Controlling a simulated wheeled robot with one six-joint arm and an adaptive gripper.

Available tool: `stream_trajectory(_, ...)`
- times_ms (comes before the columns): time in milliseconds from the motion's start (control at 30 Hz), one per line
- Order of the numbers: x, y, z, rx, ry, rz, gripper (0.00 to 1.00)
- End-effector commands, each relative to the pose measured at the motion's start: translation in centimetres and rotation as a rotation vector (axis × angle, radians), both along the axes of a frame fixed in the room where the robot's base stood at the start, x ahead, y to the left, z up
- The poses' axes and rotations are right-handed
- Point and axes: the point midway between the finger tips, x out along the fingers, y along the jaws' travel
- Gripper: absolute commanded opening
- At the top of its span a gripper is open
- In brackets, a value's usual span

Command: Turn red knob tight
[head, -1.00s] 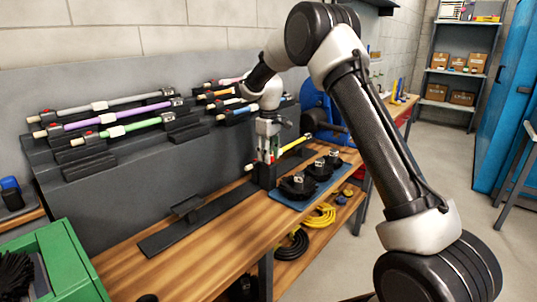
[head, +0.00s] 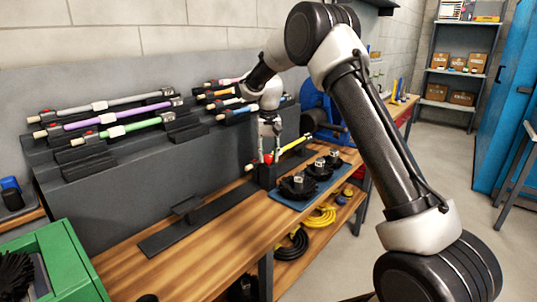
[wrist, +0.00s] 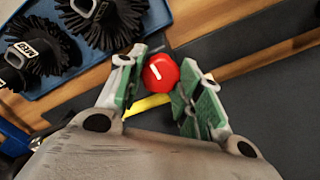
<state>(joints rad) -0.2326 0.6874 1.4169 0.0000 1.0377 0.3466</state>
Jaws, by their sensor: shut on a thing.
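The red knob (wrist: 160,72) with a white line on its top sits between my gripper's fingertips in the wrist view. My gripper (wrist: 158,80) points down with its green-padded fingers closed on the knob's sides. In the head view the red knob (head: 268,158) shows at the fingertips, above a black block on the bench. A yellow pole (head: 295,144) runs through this spot and lies along the bench holder. In the wrist view part of the yellow pole (wrist: 147,104) shows below the knob, the rest being hidden by my gripper.
A blue mat (head: 333,178) with several black round brushes (head: 298,187) lies just right of my gripper. Racked coloured poles (head: 130,128) line the wall at left. A dark rail (head: 205,216) runs along the wooden bench (head: 215,250). A green bin (head: 62,262) stands front left.

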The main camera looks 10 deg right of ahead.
Motion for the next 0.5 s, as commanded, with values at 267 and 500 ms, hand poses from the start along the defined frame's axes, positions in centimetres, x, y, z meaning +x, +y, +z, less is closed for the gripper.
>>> stream_trajectory(267,0.07,-0.01,0.09,0.000,-0.003,-0.054,0.11)
stream_trajectory(500,0.08,0.00,0.09,0.001,-0.003,-0.060,0.11)
